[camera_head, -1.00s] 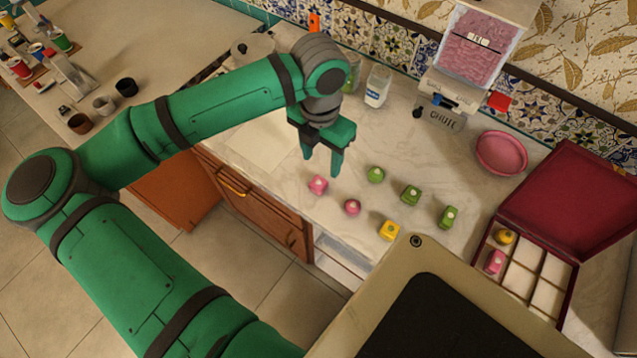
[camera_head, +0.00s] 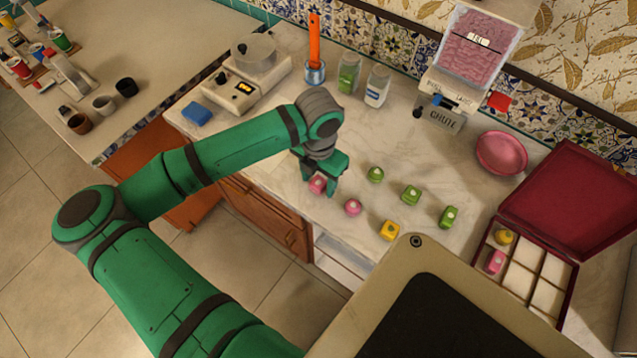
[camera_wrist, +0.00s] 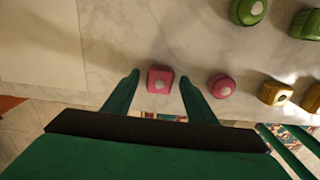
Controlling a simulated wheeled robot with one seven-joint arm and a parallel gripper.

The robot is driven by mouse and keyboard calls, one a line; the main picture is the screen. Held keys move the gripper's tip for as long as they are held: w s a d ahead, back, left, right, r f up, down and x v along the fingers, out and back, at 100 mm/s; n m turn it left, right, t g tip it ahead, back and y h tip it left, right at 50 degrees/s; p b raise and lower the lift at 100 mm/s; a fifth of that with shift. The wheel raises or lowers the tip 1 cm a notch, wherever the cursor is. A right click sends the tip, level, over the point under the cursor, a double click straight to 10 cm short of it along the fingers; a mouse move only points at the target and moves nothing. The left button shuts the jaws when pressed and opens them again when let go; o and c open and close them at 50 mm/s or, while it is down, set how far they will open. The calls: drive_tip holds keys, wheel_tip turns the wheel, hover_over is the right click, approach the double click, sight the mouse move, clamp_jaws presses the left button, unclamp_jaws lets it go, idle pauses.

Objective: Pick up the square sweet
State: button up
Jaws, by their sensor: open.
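A pink square sweet (camera_wrist: 160,80) with a pale dot lies on the marble counter; it also shows in the head view (camera_head: 317,184). My gripper (camera_wrist: 157,88) is open, with one finger on each side of this sweet. In the head view my gripper (camera_head: 322,180) is down at counter height around the sweet and partly hides it. A round pink sweet (camera_wrist: 221,85) lies just to the right, outside the right finger.
An open red box (camera_head: 572,283) with compartments stands at the right and holds a yellow and a pink sweet. A pink bowl (camera_head: 501,153), a dispenser (camera_head: 478,55), jars (camera_head: 348,73) and a scale (camera_head: 246,78) stand farther back. The counter's front edge is close to the sweet.

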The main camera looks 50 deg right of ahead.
drive_tip(key=shift+f, duration=0.1)
drive_tip(key=c, duration=1.1)
drive_tip(key=shift+c, duration=0.2)
